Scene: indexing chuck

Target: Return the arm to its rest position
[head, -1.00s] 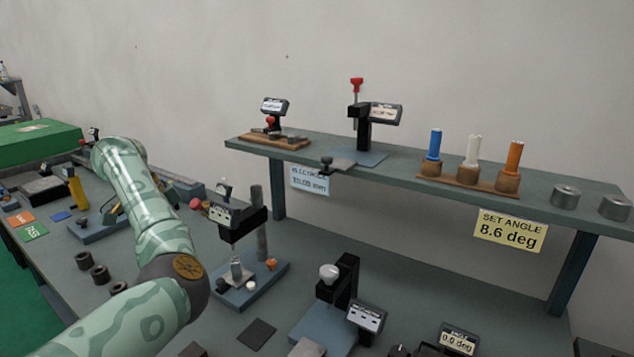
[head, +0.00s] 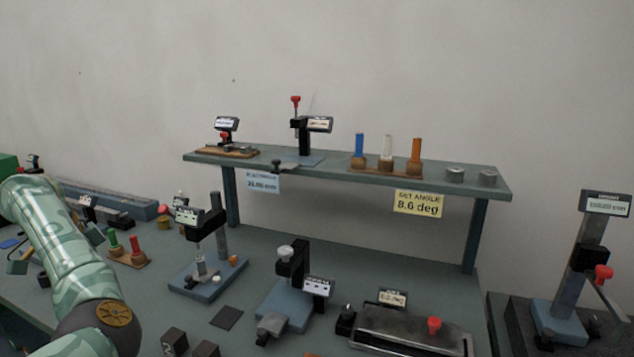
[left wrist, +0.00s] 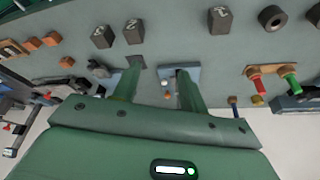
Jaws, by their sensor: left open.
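My left arm (head: 65,250) comes in from the left edge of the head view, over the left part of the bench. Its gripper is not clearly visible there. In the left wrist view my left gripper (left wrist: 160,75) has its two green fingers spread apart with nothing between them. Beyond the fingers lies the bench top with a small blue-based stand (left wrist: 180,72), seen upside down. I cannot tell the exact height of the fingers above the bench. My right arm and gripper are in no view.
A grey bench (head: 255,270) carries gauge stands (head: 205,280) and a low fixture (head: 410,330) in front. A raised shelf (head: 330,172) holds gauges and coloured pins. A tall height gauge (head: 580,270) stands at the right. Red and green pins (head: 125,245) stand near my left arm.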

